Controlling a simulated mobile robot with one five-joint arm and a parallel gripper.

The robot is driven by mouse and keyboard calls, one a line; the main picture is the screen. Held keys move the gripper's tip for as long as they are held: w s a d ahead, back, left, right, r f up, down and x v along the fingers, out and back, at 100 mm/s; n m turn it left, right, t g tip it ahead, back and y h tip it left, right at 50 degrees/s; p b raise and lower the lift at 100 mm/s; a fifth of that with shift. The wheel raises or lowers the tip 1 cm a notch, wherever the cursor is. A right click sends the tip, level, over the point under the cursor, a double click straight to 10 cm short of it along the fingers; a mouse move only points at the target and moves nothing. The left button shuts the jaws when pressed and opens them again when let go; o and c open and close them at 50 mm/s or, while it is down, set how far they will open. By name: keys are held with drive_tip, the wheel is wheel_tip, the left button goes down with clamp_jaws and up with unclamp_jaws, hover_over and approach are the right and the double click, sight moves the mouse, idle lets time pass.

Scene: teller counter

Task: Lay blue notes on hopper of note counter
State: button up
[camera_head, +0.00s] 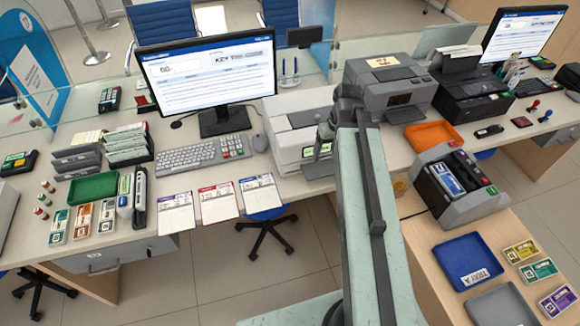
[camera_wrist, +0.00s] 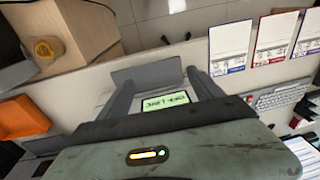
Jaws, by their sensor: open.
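A grey machine that looks like the note counter (camera_head: 482,206) stands on the wooden-topped side counter at the right in the head view. A blue-and-white bundle, seemingly the blue notes (camera_head: 447,179), lies tilted in its top recess. My gripper (camera_wrist: 160,76) is open, with nothing between its fingers. In the wrist view its fingers point at a pale machine with a green display (camera_wrist: 165,100). That machine also shows in the head view (camera_head: 290,140), left of my arm. The blue notes are not visible in the wrist view.
A blue tray (camera_head: 445,250), a grey tray (camera_head: 490,308) and yellow, teal and purple bundles (camera_head: 538,271) lie in front of the note counter. An orange tray (camera_head: 432,134) is behind it. A monitor (camera_head: 210,75), keyboard (camera_head: 190,155) and green tray (camera_head: 93,188) are left.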

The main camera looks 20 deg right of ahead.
drive_tip(key=s+a+h, duration=0.1)
drive_tip(key=a, duration=1.5)
drive_tip(key=shift+s+a+g, duration=0.2)
drive_tip(key=shift+s+g, duration=0.1)
drive_tip(key=shift+g, duration=0.1)
